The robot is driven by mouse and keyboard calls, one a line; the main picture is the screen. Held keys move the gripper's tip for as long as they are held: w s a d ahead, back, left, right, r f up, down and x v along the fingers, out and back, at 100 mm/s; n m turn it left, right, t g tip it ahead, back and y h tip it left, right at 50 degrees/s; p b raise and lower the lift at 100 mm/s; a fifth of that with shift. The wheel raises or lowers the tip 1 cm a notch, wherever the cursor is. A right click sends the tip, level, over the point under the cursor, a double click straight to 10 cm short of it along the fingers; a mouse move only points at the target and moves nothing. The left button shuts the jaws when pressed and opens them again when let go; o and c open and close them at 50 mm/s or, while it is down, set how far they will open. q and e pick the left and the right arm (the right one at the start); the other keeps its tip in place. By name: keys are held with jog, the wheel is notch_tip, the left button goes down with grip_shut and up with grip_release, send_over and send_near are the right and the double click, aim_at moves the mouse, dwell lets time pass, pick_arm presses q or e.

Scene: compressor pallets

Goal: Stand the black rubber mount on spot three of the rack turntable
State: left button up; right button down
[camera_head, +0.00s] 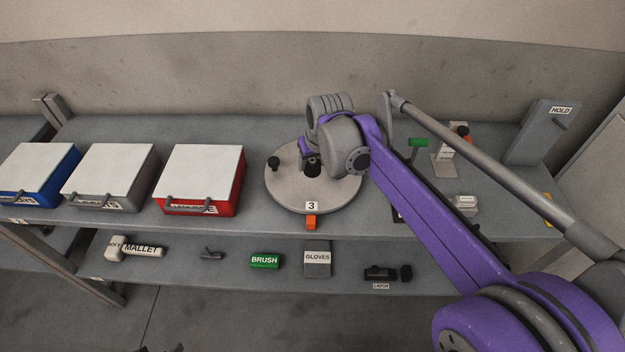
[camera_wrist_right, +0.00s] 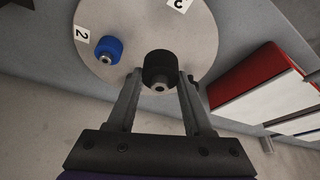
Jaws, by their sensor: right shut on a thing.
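The rack turntable (camera_head: 290,191) is a round grey disc on the upper shelf, with its label 3 (camera_head: 312,206) at the front edge. My right gripper (camera_head: 312,156) reaches over the disc's back half. It is shut on the black rubber mount (camera_wrist_right: 158,66), which also shows in the head view (camera_head: 313,167). I cannot tell whether the mount touches the disc. In the right wrist view a blue mount (camera_wrist_right: 109,48) stands by label 2 (camera_wrist_right: 81,33); my arm hides it in the head view. My left gripper is not in view.
A dark knob (camera_head: 274,163) stands at the disc's left edge, and an orange pointer (camera_head: 311,222) is at its front. A red box (camera_head: 200,180) stands to the left. A green-topped item (camera_head: 418,143) and a HOLD panel (camera_head: 543,132) are to the right. Labelled tools lie on the lower shelf.

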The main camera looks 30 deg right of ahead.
aim_at(310, 186)
jog(key=shift+f+b, duration=0.3)
jog(key=shift+f, duration=3.25)
jog(key=shift+f, duration=0.2)
jog(key=shift+c, duration=1.5)
grip_release()
jog(key=shift+r, duration=0.15)
jog(key=shift+s+r, duration=0.1)
jog(key=shift+r, duration=0.2)
jog(key=d+p+v, duration=0.1)
jog(key=v, duration=1)
jog(key=s+a+f+n, duration=0.1)
jog(key=s+a+f, duration=0.4)
jog(key=s, duration=0.4)
jog(key=s+a+f, duration=0.5)
jog(key=s+f, duration=0.2)
jog(key=s, duration=0.1)
jog(key=shift+s+a+f+n+t+y, duration=0.3)
jog(key=shift+s+a+f+n+t, duration=0.05)
jog(key=shift+s+n+t, duration=0.05)
